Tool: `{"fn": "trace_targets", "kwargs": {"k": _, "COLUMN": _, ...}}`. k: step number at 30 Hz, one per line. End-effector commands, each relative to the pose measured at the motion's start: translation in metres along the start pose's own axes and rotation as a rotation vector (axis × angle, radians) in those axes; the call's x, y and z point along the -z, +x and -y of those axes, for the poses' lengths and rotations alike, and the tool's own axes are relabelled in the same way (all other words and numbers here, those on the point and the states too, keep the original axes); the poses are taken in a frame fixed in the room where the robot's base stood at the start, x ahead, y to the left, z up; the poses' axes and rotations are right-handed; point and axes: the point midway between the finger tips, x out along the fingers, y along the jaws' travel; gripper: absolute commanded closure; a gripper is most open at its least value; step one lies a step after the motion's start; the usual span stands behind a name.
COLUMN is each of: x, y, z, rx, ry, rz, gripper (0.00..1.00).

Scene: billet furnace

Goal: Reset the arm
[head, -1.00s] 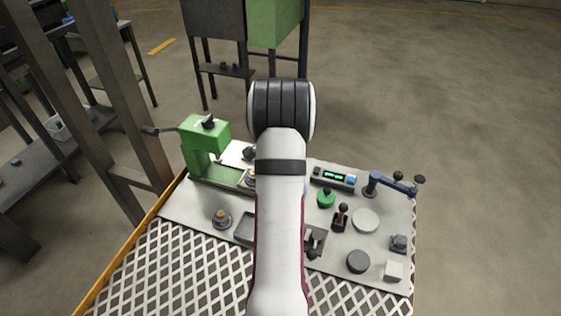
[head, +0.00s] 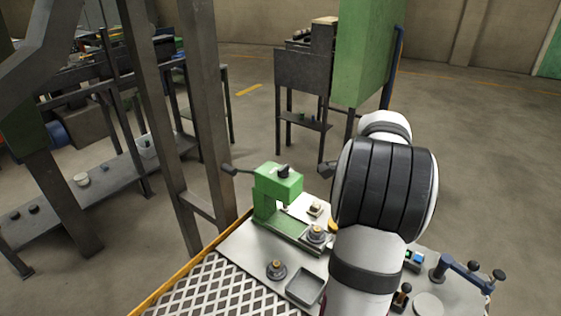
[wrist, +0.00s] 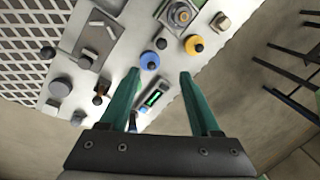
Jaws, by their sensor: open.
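My gripper (wrist: 159,74) is open and empty, its two green fingers spread apart above the worktable (wrist: 128,47) in the wrist view. A blue round knob (wrist: 149,60) with a dark top lies beneath, between the fingers in the picture. A small device with a green display (wrist: 153,98) also shows between them. A yellow round knob (wrist: 194,44) is just beyond the right finger. In the head view my arm rises at the right of centre and hides part of the table; the gripper itself is not visible there.
A green press (head: 275,190) with a side handle stands at the table's back left. A shallow grey tray (head: 306,288) and a round fixture (head: 276,269) sit nearer. A blue lever (head: 466,272) is at right. A steel post (head: 170,120) and a tall green cabinet (head: 368,50) stand beyond.

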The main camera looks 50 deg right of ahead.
Motion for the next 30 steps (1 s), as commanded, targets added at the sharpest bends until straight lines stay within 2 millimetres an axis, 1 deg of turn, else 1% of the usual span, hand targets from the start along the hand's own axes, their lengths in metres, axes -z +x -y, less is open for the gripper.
{"fn": "trace_targets", "kwargs": {"k": 2, "x": -0.009, "y": -0.002, "z": -0.001, "rx": -0.001, "ry": -0.026, "rz": 0.005, "gripper": 0.36}}
{"fn": "trace_targets", "kwargs": {"k": 4, "x": -0.041, "y": -0.011, "z": -0.007, "rx": -0.007, "ry": -0.123, "rz": 0.023, "gripper": 0.36}}
{"fn": "trace_targets", "kwargs": {"k": 5, "x": -0.063, "y": -0.016, "z": -0.013, "rx": -0.012, "ry": -0.193, "rz": 0.036, "gripper": 0.36}}
{"fn": "trace_targets", "kwargs": {"k": 6, "x": -0.097, "y": -0.025, "z": -0.026, "rx": -0.02, "ry": -0.308, "rz": 0.058, "gripper": 0.36}}
{"fn": "trace_targets", "kwargs": {"k": 7, "x": -0.125, "y": -0.033, "z": -0.04, "rx": -0.026, "ry": -0.41, "rz": 0.076, "gripper": 0.36}}
{"fn": "trace_targets", "kwargs": {"k": 8, "x": -0.152, "y": -0.041, "z": -0.058, "rx": -0.035, "ry": -0.517, "rz": 0.096, "gripper": 0.36}}
{"fn": "trace_targets", "kwargs": {"k": 9, "x": -0.185, "y": -0.051, "z": -0.085, "rx": -0.044, "ry": -0.665, "rz": 0.123, "gripper": 0.36}}
{"fn": "trace_targets", "kwargs": {"k": 11, "x": -0.226, "y": -0.065, "z": -0.133, "rx": -0.059, "ry": -0.897, "rz": 0.166, "gripper": 0.36}}
{"fn": "trace_targets", "kwargs": {"k": 12, "x": -0.247, "y": -0.072, "z": -0.169, "rx": -0.07, "ry": -1.056, "rz": 0.196, "gripper": 0.36}}
{"fn": "trace_targets", "kwargs": {"k": 13, "x": -0.259, "y": -0.077, "z": -0.197, "rx": -0.076, "ry": -1.176, "rz": 0.218, "gripper": 0.36}}
{"fn": "trace_targets", "kwargs": {"k": 14, "x": -0.267, "y": -0.082, "z": -0.225, "rx": -0.083, "ry": -1.293, "rz": 0.241, "gripper": 0.36}}
{"fn": "trace_targets", "kwargs": {"k": 15, "x": -0.272, "y": -0.085, "z": -0.26, "rx": -0.093, "ry": -1.445, "rz": 0.27, "gripper": 0.36}}
{"fn": "trace_targets", "kwargs": {"k": 17, "x": -0.272, "y": -0.088, "z": -0.307, "rx": -0.106, "ry": -1.649, "rz": 0.309, "gripper": 0.36}}
{"fn": "trace_targets", "kwargs": {"k": 18, "x": -0.268, "y": -0.088, "z": -0.332, "rx": -0.113, "ry": -1.764, "rz": 0.332, "gripper": 0.36}}
{"fn": "trace_targets", "kwargs": {"k": 21, "x": -0.255, "y": -0.085, "z": -0.372, "rx": -0.126, "ry": -1.965, "rz": 0.373, "gripper": 0.36}}
{"fn": "trace_targets", "kwargs": {"k": 24, "x": -0.248, "y": -0.083, "z": -0.386, "rx": -0.132, "ry": -2.042, "rz": 0.389, "gripper": 0.36}}
{"fn": "trace_targets", "kwargs": {"k": 30, "x": -0.248, "y": -0.083, "z": -0.386, "rx": -0.134, "ry": -2.044, "rz": 0.39, "gripper": 0.36}}
